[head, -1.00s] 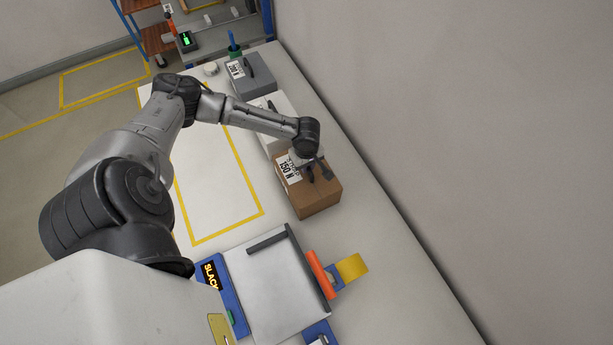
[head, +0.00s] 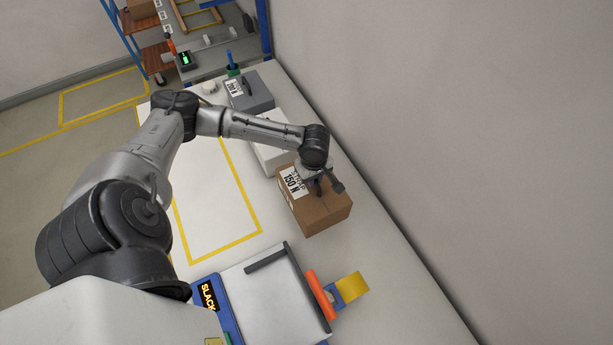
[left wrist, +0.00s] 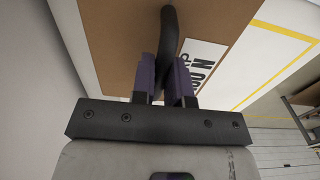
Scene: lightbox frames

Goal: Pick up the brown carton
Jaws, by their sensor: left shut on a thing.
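The brown carton (head: 325,212) is on the right side of the bench near the wall, with a white "150 N" label (head: 294,183) on its top. My left gripper (head: 319,187) is over the carton's top, pointing down. In the left wrist view its purple fingers (left wrist: 167,88) are shut on the carton's dark handle (left wrist: 169,38), with the brown top (left wrist: 119,40) behind them. The carton looks upright and perhaps slightly raised; its underside and any gap to the bench are hidden. My right gripper is not in view.
A white box (head: 272,157) and a grey box (head: 250,97) stand behind the carton. A yellow-outlined area (head: 208,200) on the bench to the left is empty. A grey-topped device with a "SLACK" sign (head: 208,296) and a yellow tape piece (head: 351,287) are in front. The wall (head: 450,130) is at right.

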